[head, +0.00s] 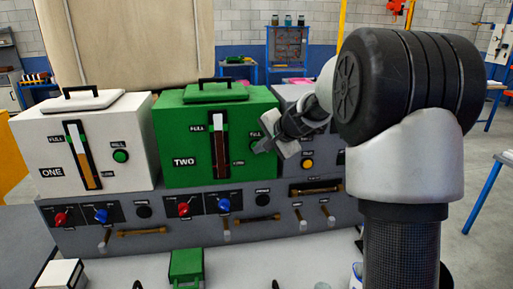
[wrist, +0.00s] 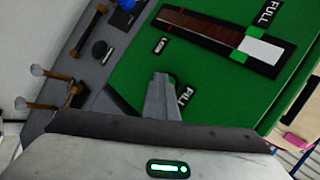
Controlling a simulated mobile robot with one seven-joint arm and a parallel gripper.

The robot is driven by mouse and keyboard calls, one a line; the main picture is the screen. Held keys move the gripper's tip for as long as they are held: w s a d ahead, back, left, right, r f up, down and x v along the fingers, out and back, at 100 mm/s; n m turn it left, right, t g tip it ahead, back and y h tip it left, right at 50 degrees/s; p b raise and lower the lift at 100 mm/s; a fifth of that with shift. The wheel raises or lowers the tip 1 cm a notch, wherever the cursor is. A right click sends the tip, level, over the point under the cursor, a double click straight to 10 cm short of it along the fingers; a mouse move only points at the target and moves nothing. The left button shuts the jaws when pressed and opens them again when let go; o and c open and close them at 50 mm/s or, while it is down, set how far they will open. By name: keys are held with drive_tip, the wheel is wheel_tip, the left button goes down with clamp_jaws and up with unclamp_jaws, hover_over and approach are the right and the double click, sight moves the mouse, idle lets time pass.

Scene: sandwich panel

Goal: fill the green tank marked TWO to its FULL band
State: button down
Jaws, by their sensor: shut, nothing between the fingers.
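The green tank marked TWO (head: 178,147) stands in the middle of the grey panel. Its gauge (head: 220,150) shows a dark brown column with white above it. In the wrist view the column (wrist: 205,29) ends at or very close to the green FULL band (wrist: 238,57); I cannot tell its exact place within the band. My gripper (head: 266,146) is shut and empty, its tip at the FILL button on the tank's right front. In the wrist view my fingertips (wrist: 161,90) cover most of that button beside the FILL label. I cannot tell if they press it.
The white tank ONE (head: 85,143) stands left, with its own gauge and green FILL button (head: 120,156). Red and blue knobs (head: 184,209) and several levers line the panel below. A small green box (head: 186,264) sits on the front surface.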

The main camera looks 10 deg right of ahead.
idle(0.6)
drive_tip(key=shift+s+b, duration=0.6)
drive_tip(key=shift+s, duration=0.2)
drive_tip(key=shift+s, duration=0.1)
drive_tip(key=s+b, duration=0.2)
drive_tip(key=s, duration=0.2)
drive_tip(key=shift+s+b, duration=0.4)
